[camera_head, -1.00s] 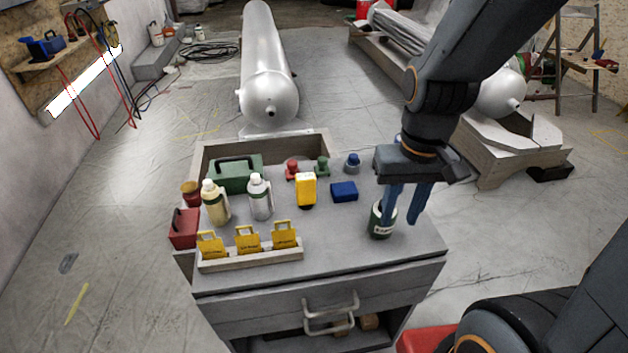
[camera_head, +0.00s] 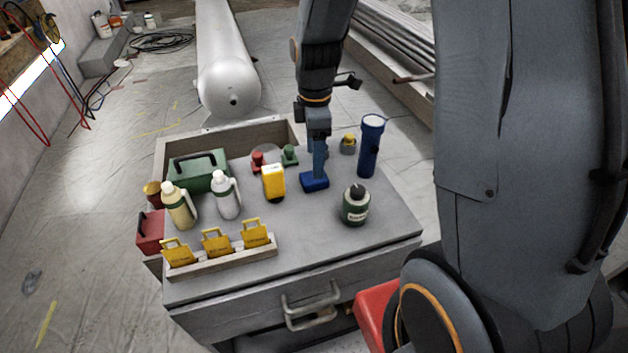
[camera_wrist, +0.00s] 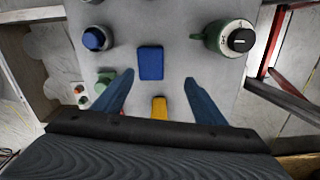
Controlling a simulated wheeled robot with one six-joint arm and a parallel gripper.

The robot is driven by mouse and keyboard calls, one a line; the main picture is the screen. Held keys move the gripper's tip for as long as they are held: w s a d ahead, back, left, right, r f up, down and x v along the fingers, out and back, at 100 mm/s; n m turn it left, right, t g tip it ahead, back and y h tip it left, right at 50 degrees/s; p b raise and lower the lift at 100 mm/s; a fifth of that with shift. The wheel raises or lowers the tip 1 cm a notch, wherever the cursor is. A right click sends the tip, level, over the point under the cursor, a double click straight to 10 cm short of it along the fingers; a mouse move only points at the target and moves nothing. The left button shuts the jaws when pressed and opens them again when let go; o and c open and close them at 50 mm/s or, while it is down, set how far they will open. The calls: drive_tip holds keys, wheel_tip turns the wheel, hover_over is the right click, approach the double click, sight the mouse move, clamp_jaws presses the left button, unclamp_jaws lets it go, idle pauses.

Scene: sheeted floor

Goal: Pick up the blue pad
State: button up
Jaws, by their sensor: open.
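The blue pad (camera_head: 314,182) is a small blue block lying flat on the grey cabinet top, right of the yellow box. It also shows in the wrist view (camera_wrist: 151,62), upright in the picture, just ahead of the fingertips and between their lines. My gripper (camera_head: 319,166) is above the pad, pointing down, its blue fingers overlapping the pad's far side in the head view. In the wrist view my gripper (camera_wrist: 159,77) is open with nothing held. I cannot tell whether the fingertips are level with the pad.
A tall blue cylinder (camera_head: 371,147) stands behind right. Bare cabinet top lies in front of the pad.

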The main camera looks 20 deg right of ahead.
drive_tip(key=shift+w+f+n, duration=0.45)
drive_tip(key=shift+w+n, duration=0.25)
drive_tip(key=shift+n, duration=0.2)
drive_tip(key=shift+f, duration=0.3)
drive_tip(key=shift+w+d+f+p, duration=0.15)
drive_tip(key=shift+f+p, duration=0.15)
drive_tip(key=shift+f, duration=1.55)
drive_tip(key=shift+w+d+f+p, duration=0.1)
drive_tip(key=shift+f+p, duration=0.15)
drive_tip(key=shift+f, duration=1.55)
drive_tip(key=c, duration=1.1)
